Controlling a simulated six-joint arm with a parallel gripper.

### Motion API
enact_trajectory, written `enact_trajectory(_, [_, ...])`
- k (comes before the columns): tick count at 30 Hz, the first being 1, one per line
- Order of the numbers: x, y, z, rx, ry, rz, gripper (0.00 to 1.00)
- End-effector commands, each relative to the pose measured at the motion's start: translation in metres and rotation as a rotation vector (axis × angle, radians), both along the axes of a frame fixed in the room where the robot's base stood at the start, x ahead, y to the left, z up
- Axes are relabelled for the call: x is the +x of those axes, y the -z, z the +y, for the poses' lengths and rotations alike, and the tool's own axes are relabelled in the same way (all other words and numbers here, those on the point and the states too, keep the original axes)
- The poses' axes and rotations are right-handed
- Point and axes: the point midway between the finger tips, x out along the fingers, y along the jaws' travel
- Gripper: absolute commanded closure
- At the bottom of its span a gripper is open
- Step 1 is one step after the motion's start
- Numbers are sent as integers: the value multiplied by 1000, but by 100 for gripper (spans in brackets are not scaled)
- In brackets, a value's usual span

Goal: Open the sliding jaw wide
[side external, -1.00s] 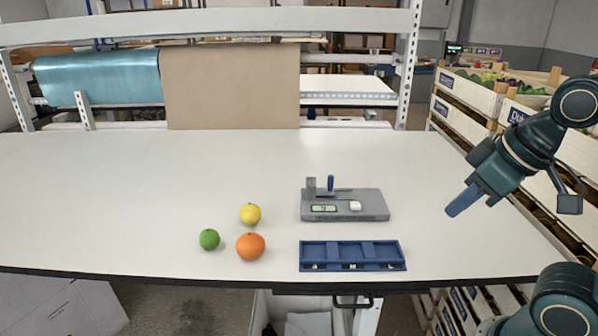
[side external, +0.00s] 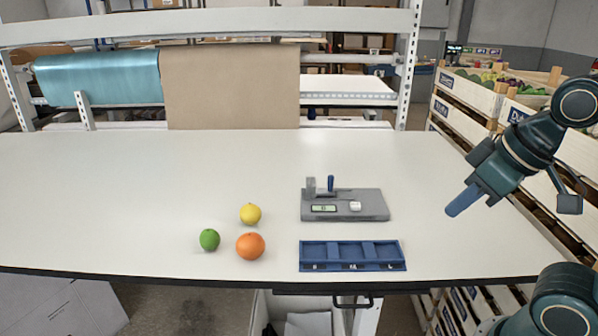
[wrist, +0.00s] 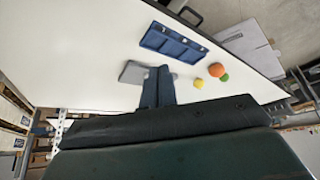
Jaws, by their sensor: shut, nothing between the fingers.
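A grey measuring fixture (side external: 370,206) lies on the white table, with a small display (side external: 324,208) and a white button (side external: 355,206) on its top. A grey upright jaw (side external: 311,186) and a blue upright handle (side external: 331,184) stand close together at its left end. My gripper (side external: 455,209) is shut and empty, in the air to the right of the fixture and apart from it. In the wrist view the blue fingers (wrist: 158,88) are together and hide part of the fixture (wrist: 132,72).
A blue tray (side external: 352,267) with three compartments lies in front of the fixture, near the table's front edge. A yellow lemon (side external: 250,214), a green lime (side external: 209,240) and an orange (side external: 250,246) lie to the left. Wooden crates (side external: 470,97) stand along the right side.

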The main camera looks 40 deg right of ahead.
Motion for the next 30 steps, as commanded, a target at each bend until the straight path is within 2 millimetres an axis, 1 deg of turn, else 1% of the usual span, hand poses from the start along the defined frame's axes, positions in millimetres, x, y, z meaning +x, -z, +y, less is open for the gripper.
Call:
enact_trajectory(1, [0,0,0,0,0,0,90])
enact_trajectory(5, [2,-2,0,3,8,3,65])
enact_trajectory(10, [14,-12,-2,20,45,25,64])
enact_trajectory(14, [31,-25,-3,42,99,54,64])
enact_trajectory(21, [77,-50,-10,95,242,123,64])
enact_trajectory(30, [140,-69,-21,154,431,211,64])
